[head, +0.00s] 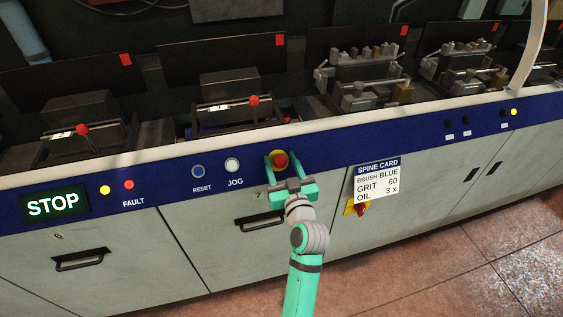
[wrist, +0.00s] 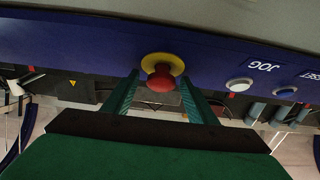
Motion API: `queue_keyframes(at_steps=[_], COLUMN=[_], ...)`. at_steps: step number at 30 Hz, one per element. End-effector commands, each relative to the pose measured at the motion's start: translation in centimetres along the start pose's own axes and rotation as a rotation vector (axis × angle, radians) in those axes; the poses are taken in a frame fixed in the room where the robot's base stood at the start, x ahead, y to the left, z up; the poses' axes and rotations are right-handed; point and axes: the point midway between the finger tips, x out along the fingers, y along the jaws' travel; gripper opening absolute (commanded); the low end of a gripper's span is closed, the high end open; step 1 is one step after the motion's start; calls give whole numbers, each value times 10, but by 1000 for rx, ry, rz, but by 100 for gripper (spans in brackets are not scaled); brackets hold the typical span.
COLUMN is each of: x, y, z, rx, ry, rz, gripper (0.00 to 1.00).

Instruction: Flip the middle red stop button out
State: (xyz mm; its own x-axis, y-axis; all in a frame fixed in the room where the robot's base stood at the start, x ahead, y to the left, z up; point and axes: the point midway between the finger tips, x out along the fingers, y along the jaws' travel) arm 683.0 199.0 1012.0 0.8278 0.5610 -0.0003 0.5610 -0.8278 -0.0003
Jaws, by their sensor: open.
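The red stop button (head: 280,160) sits on a yellow round plate on the blue panel, right of the JOG button. It also shows in the wrist view (wrist: 160,80), upper middle, ringed by its yellow collar. My gripper (head: 281,163) is open at the panel, with one teal finger on each side of the red button. In the wrist view the fingers (wrist: 160,92) stand left and right of the button with gaps to it. I cannot tell whether the fingertips touch the panel.
The white JOG button (head: 233,165) and blue RESET button (head: 198,171) lie left of the stop button. A spine card (head: 377,180) and a red and yellow switch (head: 359,209) are to the right. A drawer handle (head: 259,220) is below. A white ledge (head: 310,120) runs above the panel.

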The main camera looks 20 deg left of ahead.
Motion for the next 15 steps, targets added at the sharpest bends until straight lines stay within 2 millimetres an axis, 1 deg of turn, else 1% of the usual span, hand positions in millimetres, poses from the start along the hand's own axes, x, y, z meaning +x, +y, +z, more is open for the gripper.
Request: queue_keyframes(at_steps=[8,9,11,12,14,15], x=[2,3,2,2,2,2], y=[-2,-2,-2,-1,-1,0], z=[0,0,0,0,0,0], rx=[0,0,0,0,0,0], ry=[0,0,0,0,0,0], rz=[-2,-3,-2,-2,-1,-1], gripper=[52,50,35,26,12,2])
